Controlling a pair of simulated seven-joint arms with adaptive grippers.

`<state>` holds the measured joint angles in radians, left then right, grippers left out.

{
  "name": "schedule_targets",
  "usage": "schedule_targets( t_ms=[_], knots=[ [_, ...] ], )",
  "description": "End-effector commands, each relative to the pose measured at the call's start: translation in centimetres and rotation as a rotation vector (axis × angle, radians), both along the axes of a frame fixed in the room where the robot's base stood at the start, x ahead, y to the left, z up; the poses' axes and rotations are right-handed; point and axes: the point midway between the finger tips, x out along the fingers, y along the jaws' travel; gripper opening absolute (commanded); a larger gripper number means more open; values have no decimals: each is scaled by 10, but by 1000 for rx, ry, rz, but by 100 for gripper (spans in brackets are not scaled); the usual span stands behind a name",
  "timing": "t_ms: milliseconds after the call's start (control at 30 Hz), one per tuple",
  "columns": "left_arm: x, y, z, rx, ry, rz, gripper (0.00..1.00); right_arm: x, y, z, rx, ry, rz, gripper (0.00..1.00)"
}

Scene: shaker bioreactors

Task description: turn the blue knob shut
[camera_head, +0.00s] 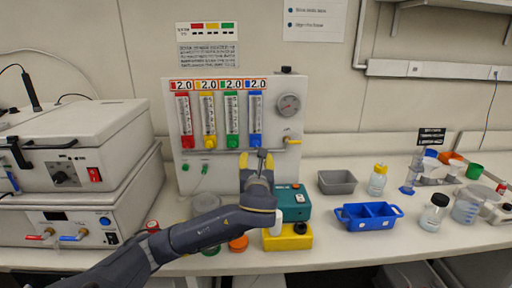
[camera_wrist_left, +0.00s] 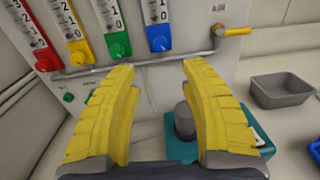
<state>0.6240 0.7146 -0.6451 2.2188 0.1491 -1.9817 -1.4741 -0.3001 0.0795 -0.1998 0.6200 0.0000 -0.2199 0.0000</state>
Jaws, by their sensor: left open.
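The blue knob (camera_head: 255,140) sits at the foot of the rightmost flowmeter, the one with the blue frame, on the white gas panel (camera_head: 290,165). It shows clearly in the left wrist view (camera_wrist_left: 160,43), above and between my fingertips. My left gripper (camera_head: 256,160) has yellow fingers spread apart with nothing between them. It is in front of the panel, a little below the blue knob in the picture, and appears apart from it. The left wrist view also shows my left gripper (camera_wrist_left: 158,68). My right gripper is not in view.
A green knob (camera_wrist_left: 118,45) is left of the blue one. A metal pipe (camera_wrist_left: 140,63) runs below the knobs to a yellow valve lever (camera_wrist_left: 233,31). A teal device (camera_head: 292,205) stands below the gripper. A grey tray (camera_head: 337,188) and a blue tray (camera_head: 352,222) stand right.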

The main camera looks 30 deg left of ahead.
Motion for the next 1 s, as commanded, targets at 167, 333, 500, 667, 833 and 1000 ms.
schedule_targets(
  t_ms=[167, 333, 500, 667, 833, 1000],
  knots=[
    [29, 19, 1, 2, 0, 3, 45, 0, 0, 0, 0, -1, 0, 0],
    [53, 35, 0, 1, 0, 3, 45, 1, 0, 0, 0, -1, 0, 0],
    [72, 48, 0, 1, 0, 3, 45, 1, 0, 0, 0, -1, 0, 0],
    [84, 54, 0, 1, -1, 0, 45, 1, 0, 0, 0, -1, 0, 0],
    [90, 59, 0, -1, -1, 0, 45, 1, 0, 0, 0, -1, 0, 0],
    [92, 59, 0, -1, -1, -1, 45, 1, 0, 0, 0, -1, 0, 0]
  ],
)
